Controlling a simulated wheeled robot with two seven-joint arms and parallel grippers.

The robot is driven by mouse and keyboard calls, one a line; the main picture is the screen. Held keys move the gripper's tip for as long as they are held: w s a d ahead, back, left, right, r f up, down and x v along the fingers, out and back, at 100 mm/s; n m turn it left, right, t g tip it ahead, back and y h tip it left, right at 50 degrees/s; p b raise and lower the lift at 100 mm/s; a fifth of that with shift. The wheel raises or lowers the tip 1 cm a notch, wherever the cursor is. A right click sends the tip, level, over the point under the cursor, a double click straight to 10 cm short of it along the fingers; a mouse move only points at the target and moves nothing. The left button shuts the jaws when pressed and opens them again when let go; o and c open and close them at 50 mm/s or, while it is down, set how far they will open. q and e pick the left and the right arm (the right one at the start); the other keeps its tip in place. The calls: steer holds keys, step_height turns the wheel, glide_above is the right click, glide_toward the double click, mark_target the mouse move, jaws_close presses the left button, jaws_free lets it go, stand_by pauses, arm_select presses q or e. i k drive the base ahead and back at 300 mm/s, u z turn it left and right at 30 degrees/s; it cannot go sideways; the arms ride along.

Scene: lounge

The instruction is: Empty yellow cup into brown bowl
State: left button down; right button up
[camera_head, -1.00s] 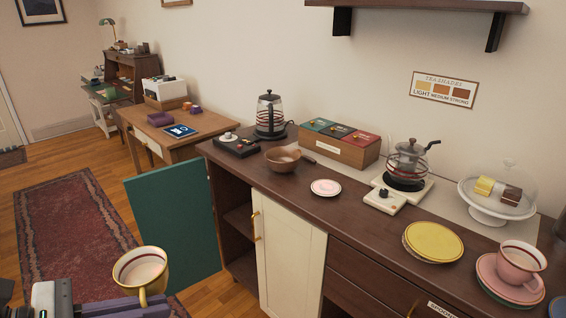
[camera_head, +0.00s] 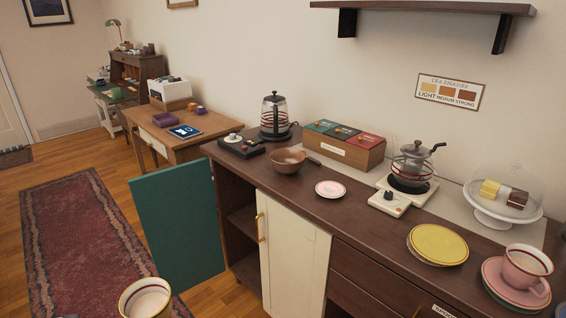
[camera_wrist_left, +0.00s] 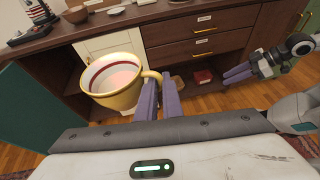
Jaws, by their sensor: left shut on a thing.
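The yellow cup (camera_head: 146,299) is at the bottom of the head view, partly cut off, in front of the cabinet and below the counter top. In the left wrist view the yellow cup (camera_wrist_left: 118,97) is roughly upright, with a dark red band inside and a pale surface within. My left gripper (camera_wrist_left: 161,98) is shut on its handle. The brown bowl (camera_head: 287,163) stands on the counter, well apart from the cup; its inside is hard to make out. My right gripper (camera_wrist_left: 238,74) hangs at the right of the left wrist view; its finger gap is unclear.
A dark wooden counter (camera_head: 370,218) runs along the wall. A green cabinet door (camera_head: 178,225) stands open at the left. The floor by the red rug is clear.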

mark_target(288, 162)
steer(key=u, duration=1.35)
steer(key=i, duration=2.5)
steer(key=z, duration=3.4)
steer(key=i, duration=0.2)
